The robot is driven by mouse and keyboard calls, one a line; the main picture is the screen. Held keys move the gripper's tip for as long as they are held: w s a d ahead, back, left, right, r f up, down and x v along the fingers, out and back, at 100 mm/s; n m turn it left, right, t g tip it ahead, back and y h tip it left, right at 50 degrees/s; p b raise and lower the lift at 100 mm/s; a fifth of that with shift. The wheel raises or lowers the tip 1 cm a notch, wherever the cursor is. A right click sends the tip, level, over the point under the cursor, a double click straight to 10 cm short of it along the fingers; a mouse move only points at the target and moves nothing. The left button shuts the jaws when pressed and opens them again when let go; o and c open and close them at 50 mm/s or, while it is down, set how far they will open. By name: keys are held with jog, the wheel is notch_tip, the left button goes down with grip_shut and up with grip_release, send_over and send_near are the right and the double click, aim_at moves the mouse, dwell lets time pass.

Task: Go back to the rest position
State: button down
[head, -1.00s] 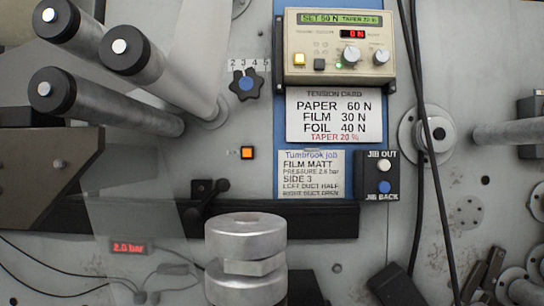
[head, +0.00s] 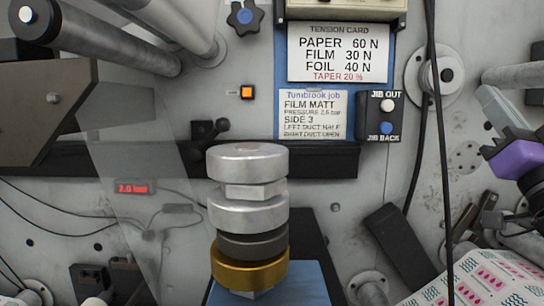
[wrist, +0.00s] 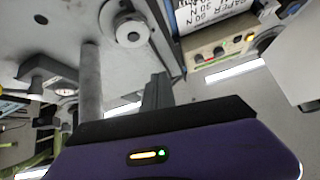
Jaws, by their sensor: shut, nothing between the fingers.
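My gripper (wrist: 156,82) shows in the wrist view as dark fingers standing together beyond a black edge and a purple housing with a small lit indicator. The fingers are shut and nothing shows between them. They point up toward the machine's grey face, clear of it as far as I can tell. In the head view a purple part of my arm end (head: 518,158) shows at the right edge, in front of the panel and right of the jib button box (head: 380,116). The rest is cut off by the frame.
A stack of metal rings (head: 248,215) on a blue stand is at the lower middle. Grey rollers (head: 120,38) jut out at upper left. A black cable (head: 441,150) hangs left of my arm. A printed web (head: 490,280) lies at lower right.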

jog(key=s+a+f+g+h, duration=0.1)
jog(key=s+f, duration=0.3)
jog(key=f, duration=0.6)
jog(key=s+a+f+m+g+h, duration=0.1)
jog(key=s+a+f, duration=0.15)
jog(key=f, duration=0.85)
jog(key=s+a+f+g+h, duration=0.1)
jog(key=s+f, duration=0.3)
jog(key=f, duration=0.6)
jog(key=s+a+f+n+g+y, duration=0.1)
jog(key=s+a+f+g, duration=0.3)
jog(key=s+f, duration=0.6)
jog(key=s+a+f+n+g+y, duration=0.2)
jog(key=s+a+f+g, duration=0.2)
jog(key=s+f, duration=0.7)
jog(key=s, duration=0.8)
jog(key=shift+s+f, duration=0.15)
jog(key=shift+f, duration=0.15)
